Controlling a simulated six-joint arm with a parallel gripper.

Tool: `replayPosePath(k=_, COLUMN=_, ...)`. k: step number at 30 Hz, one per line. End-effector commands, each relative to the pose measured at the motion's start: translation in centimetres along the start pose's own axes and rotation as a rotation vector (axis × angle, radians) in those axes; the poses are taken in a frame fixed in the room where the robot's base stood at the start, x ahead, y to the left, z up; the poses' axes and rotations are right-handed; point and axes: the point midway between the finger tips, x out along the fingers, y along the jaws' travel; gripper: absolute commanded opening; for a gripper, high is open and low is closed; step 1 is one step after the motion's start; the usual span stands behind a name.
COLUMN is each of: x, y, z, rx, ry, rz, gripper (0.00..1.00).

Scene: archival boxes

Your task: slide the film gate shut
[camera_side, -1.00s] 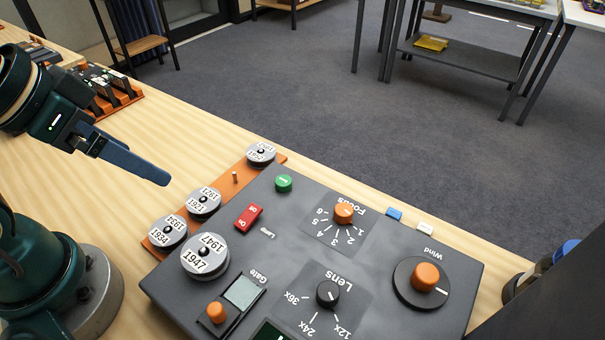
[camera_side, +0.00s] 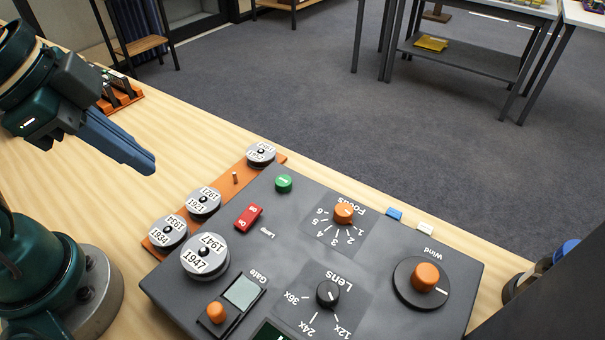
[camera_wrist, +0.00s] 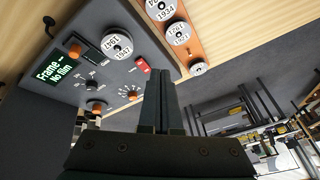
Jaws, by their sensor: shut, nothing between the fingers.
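The film gate (camera_side: 241,292) is on the near left part of a dark grey console (camera_side: 385,255). It has a pale window and an orange knob (camera_side: 216,312) at its lower left end, labelled "Gate". My gripper (camera_side: 145,163) is shut and empty, up to the left of the console and well away from the gate. In the wrist view my shut fingers (camera_wrist: 160,75) point up across the picture. The gate's orange knob (camera_wrist: 74,50) shows there beside the display (camera_wrist: 54,70), which reads "Frame – No film". A "1947" reel (camera_side: 205,257) sits on the console beside the gate.
Several labelled reels stand on an orange rack (camera_side: 158,247) along the console's left edge. The console also carries a red switch (camera_side: 248,218), a green button (camera_side: 283,183), and Focus, Lens and Wind (camera_side: 426,277) knobs. Bare wooden table (camera_side: 190,135) lies behind it.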

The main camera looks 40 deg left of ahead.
Motion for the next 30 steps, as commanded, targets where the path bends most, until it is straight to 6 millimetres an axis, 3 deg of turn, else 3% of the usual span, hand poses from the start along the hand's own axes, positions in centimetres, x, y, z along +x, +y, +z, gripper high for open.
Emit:
replayPosePath(k=8, x=-0.7, y=4.4, z=-3.5, rx=0.694, ry=0.025, rz=0.249, gripper=0.00)
replayPosePath(k=15, x=-1.0, y=10.7, z=-5.8, rx=1.297, ry=0.119, rz=0.525, gripper=0.00)
replayPosePath(k=22, x=-0.6, y=15.2, z=-5.7, rx=1.509, ry=0.131, rz=0.691, gripper=0.00)
replayPosePath(k=30, x=-0.4, y=16.4, z=-5.0, rx=1.549, ry=0.113, rz=0.728, gripper=0.00)
